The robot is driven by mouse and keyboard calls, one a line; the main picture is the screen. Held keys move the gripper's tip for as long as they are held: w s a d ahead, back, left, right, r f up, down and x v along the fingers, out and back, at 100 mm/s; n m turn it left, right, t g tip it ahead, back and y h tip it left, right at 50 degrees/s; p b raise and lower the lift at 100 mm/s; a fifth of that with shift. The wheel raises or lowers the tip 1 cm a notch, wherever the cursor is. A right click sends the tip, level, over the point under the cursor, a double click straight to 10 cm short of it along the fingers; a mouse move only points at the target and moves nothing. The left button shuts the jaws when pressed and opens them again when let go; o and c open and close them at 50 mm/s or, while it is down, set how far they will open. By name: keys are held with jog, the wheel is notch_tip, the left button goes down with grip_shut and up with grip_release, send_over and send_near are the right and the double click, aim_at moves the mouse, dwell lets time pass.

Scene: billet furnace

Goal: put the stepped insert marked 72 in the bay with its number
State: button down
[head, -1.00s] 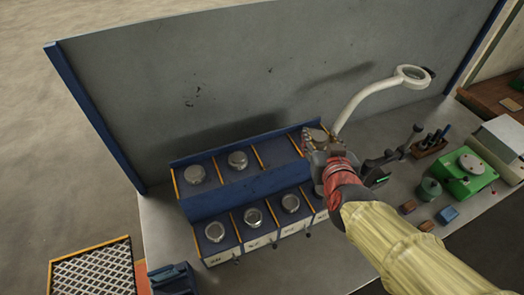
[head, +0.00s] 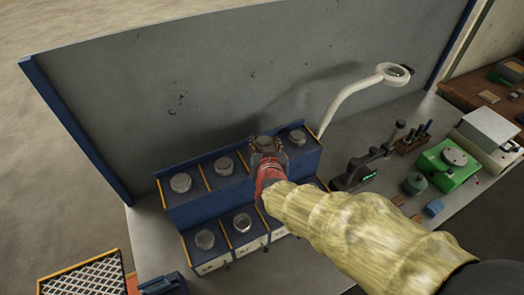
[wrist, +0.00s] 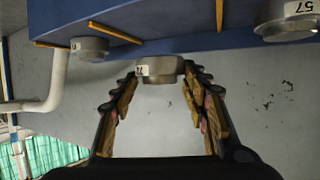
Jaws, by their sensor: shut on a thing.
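My gripper (head: 268,160) is shut on a round grey metal stepped insert (head: 265,143). In the wrist view the insert (wrist: 160,68) sits between my fingertips (wrist: 158,82), and its white label reads 72, upside down. The upper bay here lies between an insert marked 57 (wrist: 288,20) and another insert (wrist: 90,48) whose label is unreadable. In the head view my gripper partly covers that bay. I cannot tell whether the held insert touches the rack.
A white magnifier lamp (head: 350,100) and a dark gauge stand (head: 362,170) are to the right. A grey panel (head: 200,90) rises behind.

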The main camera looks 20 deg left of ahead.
jog(key=shift+w+a+f, duration=0.1)
jog(key=shift+a, duration=0.15)
jog(key=shift+a+f+b, duration=0.15)
jog(key=shift+f, duration=0.8)
jog(key=shift+a+f+b, duration=0.1)
jog(key=shift+f+b, duration=0.05)
jog(key=shift+f, duration=0.75)
jog(key=shift+f, duration=0.15)
jog(key=c, duration=1)
grip_release()
jog(key=shift+f, duration=0.1)
jog(key=shift+o, duration=0.2)
jog(key=shift+r, duration=0.2)
jog(key=p+v, duration=0.1)
jog(key=v, duration=1.1)
jog(key=shift+d, duration=0.1)
